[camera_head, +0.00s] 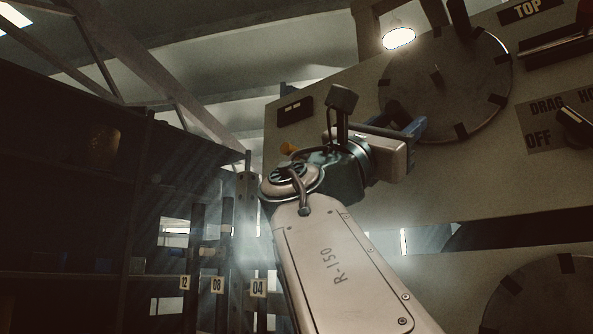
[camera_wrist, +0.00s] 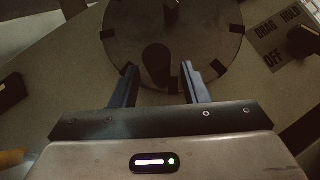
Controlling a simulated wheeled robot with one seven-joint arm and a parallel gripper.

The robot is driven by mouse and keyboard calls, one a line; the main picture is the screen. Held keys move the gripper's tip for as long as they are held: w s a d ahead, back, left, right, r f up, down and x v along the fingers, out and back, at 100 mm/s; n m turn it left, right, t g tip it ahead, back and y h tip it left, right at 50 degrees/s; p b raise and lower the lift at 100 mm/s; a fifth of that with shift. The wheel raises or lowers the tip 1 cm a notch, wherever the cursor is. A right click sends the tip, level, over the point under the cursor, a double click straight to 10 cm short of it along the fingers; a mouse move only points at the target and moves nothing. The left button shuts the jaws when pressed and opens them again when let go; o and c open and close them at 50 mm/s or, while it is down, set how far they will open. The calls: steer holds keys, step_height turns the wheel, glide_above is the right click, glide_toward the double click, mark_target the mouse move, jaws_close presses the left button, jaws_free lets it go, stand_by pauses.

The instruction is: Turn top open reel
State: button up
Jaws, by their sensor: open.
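The top reel (camera_head: 465,85) is a grey disc with dark tabs around its rim, mounted on the panel at upper right in the head view, near the "TOP" label (camera_head: 527,10). A short peg (camera_head: 436,76) stands out from its face. My gripper (camera_head: 417,128) is in front of the reel's lower left edge. In the wrist view the reel (camera_wrist: 200,45) fills the top middle. My gripper (camera_wrist: 158,67) is open, its two blue fingers apart on either side of a dark round-ended peg (camera_wrist: 155,58). I cannot tell how far the fingertips are from the peg.
A second reel (camera_head: 545,305) shows at lower right. Dark shelving (camera_head: 70,200) stands at left.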

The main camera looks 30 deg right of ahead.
steer(key=b+v, duration=0.5)
steer(key=v, duration=0.8)
steer(key=shift+a+f, duration=0.15)
steer(key=shift+a, duration=0.15)
